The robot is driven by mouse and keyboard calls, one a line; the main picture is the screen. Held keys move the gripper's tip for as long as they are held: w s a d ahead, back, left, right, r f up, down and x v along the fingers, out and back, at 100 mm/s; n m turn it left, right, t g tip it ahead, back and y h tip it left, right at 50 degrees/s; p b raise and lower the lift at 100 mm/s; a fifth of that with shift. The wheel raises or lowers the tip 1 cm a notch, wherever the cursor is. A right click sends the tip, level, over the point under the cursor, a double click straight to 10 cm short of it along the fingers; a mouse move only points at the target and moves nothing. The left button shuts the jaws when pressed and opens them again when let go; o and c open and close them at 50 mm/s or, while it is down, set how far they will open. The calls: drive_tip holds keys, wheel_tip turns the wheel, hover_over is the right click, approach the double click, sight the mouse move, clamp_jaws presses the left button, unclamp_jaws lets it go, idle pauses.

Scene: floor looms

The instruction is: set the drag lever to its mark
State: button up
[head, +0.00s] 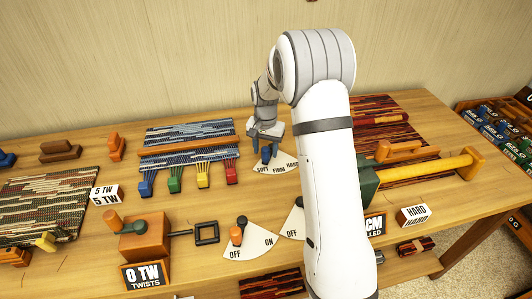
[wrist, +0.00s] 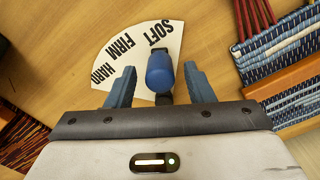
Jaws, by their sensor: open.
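The drag lever has a blue knob (wrist: 160,72) on a dark arm, over a white fan-shaped dial (wrist: 128,48) marked SOFT, FIRM and HARD. The lever lies by the SOFT end of the dial. My gripper (wrist: 161,80) is open, with one finger on each side of the knob and a visible gap on both sides. In the head view the knob (head: 266,154) shows just below my gripper (head: 265,141), and the dial (head: 277,166) lies in front of it. A white card (head: 414,215) reading HARD stands on the table at the right.
A loom with colored threads (head: 190,150) lies left of the dial. An OFF/ON dial with an orange-knobbed lever (head: 237,236) and a wooden crank box (head: 140,238) are nearer the front. My arm hides part of the table right of the dial.

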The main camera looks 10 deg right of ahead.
drive_tip(key=shift+f, duration=1.1)
clamp_jaws()
drive_tip(key=shift+d, duration=0.1)
